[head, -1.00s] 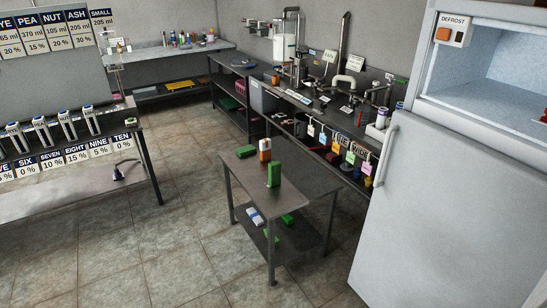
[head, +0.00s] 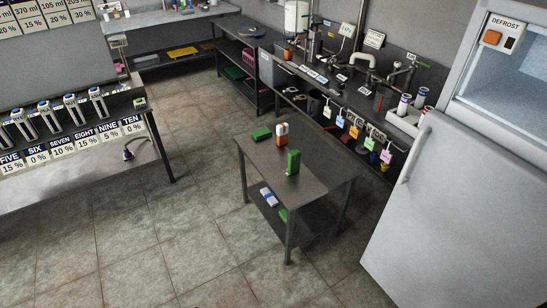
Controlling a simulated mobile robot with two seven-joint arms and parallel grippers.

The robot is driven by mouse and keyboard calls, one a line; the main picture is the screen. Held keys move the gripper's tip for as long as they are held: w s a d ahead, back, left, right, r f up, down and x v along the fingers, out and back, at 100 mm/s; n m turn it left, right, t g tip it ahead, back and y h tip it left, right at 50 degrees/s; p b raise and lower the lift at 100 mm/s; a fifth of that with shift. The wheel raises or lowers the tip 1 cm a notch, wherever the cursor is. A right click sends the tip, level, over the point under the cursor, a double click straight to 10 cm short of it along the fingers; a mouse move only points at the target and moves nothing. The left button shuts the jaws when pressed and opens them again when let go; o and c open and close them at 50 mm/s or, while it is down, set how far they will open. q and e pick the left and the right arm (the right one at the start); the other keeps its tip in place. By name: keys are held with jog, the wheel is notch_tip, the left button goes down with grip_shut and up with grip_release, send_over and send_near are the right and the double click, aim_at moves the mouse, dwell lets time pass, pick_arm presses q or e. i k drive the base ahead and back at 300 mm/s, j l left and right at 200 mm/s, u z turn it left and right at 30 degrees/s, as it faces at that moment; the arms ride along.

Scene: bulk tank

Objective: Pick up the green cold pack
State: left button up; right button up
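Several green packs are on the small dark metal table (head: 325,179) in the middle of the head view. One green block (head: 293,162) stands upright near the middle of the tabletop. A flat green pack (head: 262,134) lies at the table's back left corner. Another green piece (head: 283,215) shows partly on the lower shelf, beside a white and blue pack (head: 269,197). I cannot tell which green one is the cold pack. Neither of my grippers is in view.
An orange and white bottle (head: 282,134) stands between the two green packs on the tabletop. A fridge (head: 440,190) with an open upper compartment stands at right. A bench with numbered labels (head: 88,140) is at left. The tiled floor (head: 180,240) in front is clear.

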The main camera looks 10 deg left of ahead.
aim_at(294, 156)
jog(key=i+j+u, duration=0.3)
jog(key=i+u, duration=0.3)
jog(key=i, duration=0.2)
